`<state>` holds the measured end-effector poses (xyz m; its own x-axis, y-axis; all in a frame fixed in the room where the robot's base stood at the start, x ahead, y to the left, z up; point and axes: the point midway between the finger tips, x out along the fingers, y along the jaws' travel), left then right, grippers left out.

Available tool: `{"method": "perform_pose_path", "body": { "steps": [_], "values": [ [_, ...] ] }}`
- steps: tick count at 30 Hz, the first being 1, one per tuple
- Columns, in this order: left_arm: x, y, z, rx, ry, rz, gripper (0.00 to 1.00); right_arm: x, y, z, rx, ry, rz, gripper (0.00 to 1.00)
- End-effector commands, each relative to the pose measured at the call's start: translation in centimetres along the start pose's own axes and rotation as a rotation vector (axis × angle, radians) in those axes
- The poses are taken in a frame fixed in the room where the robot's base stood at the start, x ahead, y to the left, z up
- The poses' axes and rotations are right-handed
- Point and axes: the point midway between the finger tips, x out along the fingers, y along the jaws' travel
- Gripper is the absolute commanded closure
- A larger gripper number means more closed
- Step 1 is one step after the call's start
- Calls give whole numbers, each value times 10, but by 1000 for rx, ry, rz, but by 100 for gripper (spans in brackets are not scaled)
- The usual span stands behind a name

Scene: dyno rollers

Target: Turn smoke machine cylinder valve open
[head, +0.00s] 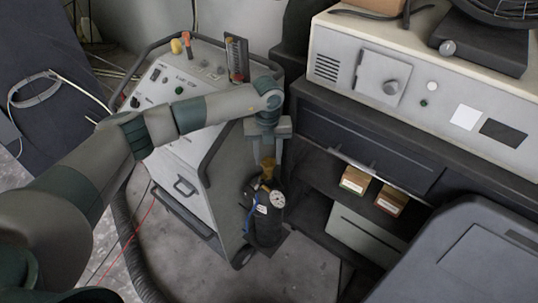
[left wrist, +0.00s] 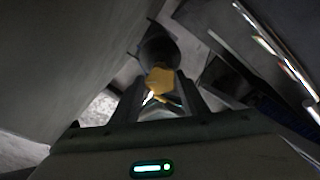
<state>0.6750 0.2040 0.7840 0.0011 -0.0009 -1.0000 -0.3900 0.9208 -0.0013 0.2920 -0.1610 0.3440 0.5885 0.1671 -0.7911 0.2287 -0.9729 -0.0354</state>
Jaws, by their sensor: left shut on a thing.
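My left gripper (head: 266,164) reaches down from above and is shut on the yellow knob, with one finger on each side. In the left wrist view the yellow knob (left wrist: 160,82) shows between the two fingers, with the dark cylinder (left wrist: 158,50) beyond it. My right gripper is in neither view.
A grey control console (head: 185,110) stands left of the cylinder. A dark cabinet (head: 360,140) with a beige unit (head: 385,80) on top is to the right, with small boxes (head: 355,180) on its shelf. A grey bin (head: 470,255) fills the lower right. A black hose runs along the floor.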

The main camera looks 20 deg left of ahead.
Motion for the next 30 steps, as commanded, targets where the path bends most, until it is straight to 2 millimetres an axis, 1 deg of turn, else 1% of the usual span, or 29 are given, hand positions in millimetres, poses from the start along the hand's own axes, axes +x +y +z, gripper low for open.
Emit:
{"method": "perform_pose_path", "body": {
  "steps": [12,20,30],
  "values": [
    [-1,0,0,-10,-1,-1,82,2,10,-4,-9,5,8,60],
    [0,0,0,-10,0,0,82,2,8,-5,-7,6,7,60],
    [1,0,-1,-10,2,0,82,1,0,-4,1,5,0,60]
  ]
}}
